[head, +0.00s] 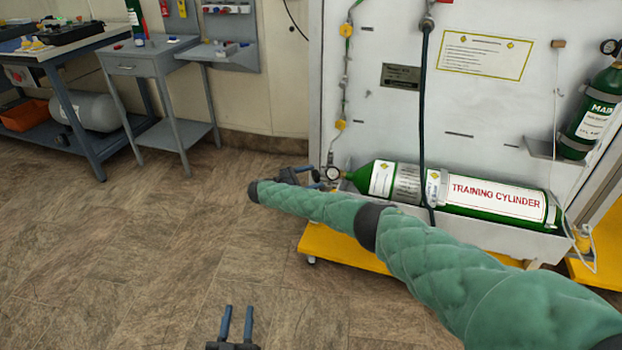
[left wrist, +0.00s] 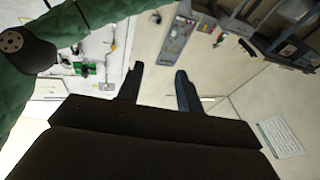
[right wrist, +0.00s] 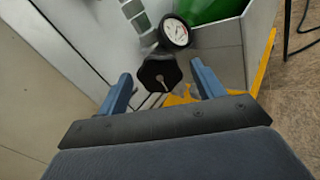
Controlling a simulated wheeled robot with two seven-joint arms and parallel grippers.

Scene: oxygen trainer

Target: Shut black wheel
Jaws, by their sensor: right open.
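The black wheel (right wrist: 152,78) is a dark knob below a round white pressure gauge (right wrist: 176,32) in the right wrist view. My right gripper (right wrist: 162,72) is open, with one blue finger on each side of the wheel in the picture. Gaps show between the wheel and both fingers. In the head view, my right gripper (head: 300,172) is beside the gauge (head: 333,173) at the left end of the green training cylinder (head: 492,196). The wheel is hard to make out there. My left gripper (head: 237,322) is open and empty, low over the floor.
The cylinder lies along the white panel (head: 385,122), above a yellow base (head: 345,247). A dark hose (head: 422,110) hangs in front of it. Grey workbenches (head: 160,62) stand at the far left. The floor between is clear.

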